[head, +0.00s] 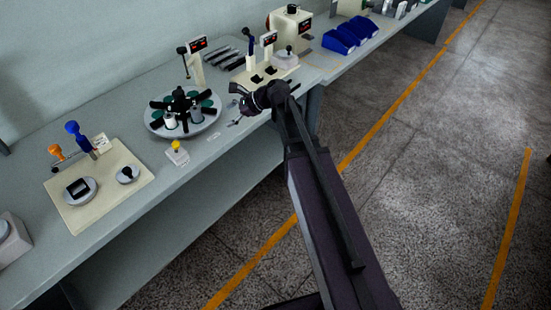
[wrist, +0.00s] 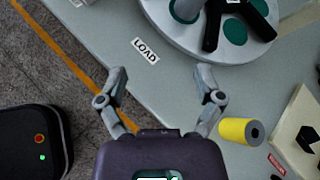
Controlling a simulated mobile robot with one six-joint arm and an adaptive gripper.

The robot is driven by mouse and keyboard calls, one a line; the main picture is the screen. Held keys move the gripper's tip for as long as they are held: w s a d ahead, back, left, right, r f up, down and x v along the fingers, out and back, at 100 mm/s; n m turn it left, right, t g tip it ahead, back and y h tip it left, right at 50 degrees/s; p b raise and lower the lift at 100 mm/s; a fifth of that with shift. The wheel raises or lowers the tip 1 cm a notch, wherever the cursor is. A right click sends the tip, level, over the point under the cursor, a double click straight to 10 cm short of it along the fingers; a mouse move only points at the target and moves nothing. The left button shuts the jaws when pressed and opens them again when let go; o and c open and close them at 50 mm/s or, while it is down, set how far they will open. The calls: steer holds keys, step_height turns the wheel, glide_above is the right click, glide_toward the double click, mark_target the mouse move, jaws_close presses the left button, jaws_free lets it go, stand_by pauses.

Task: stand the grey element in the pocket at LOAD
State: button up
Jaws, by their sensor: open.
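My gripper (wrist: 161,71) is open and empty, with bench surface between its fingers in the wrist view. In the head view my gripper (head: 245,98) is over the bench's front edge, right of the round turntable (head: 153,125). The LOAD label (wrist: 145,50) lies beside the turntable rim. Dark green pockets (wrist: 235,31) without a cylinder show between the black arms. I cannot tell which cylinder is the grey element.
A yellow cylinder with a grey end (wrist: 239,131) lies beside my right finger. A cream fixture (wrist: 299,134) stands beyond it. Bench near the label is clear.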

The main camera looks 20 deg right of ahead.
steer(key=s+d+f+n+g+h, duration=0.2)
steer(key=s+d+f+n+h, duration=0.2)
steer(key=s+n, duration=0.5)
steer(key=s+d+f+n+g+h, duration=0.1)
steer(key=s+d+f+n+h, duration=0.3)
steer(key=s+d+n+h, duration=0.2)
steer(key=shift+s+d+f+n+g+h, duration=0.35)
steer(key=shift+s+d+n, duration=0.7)
steer(key=shift+s+n, duration=0.7)
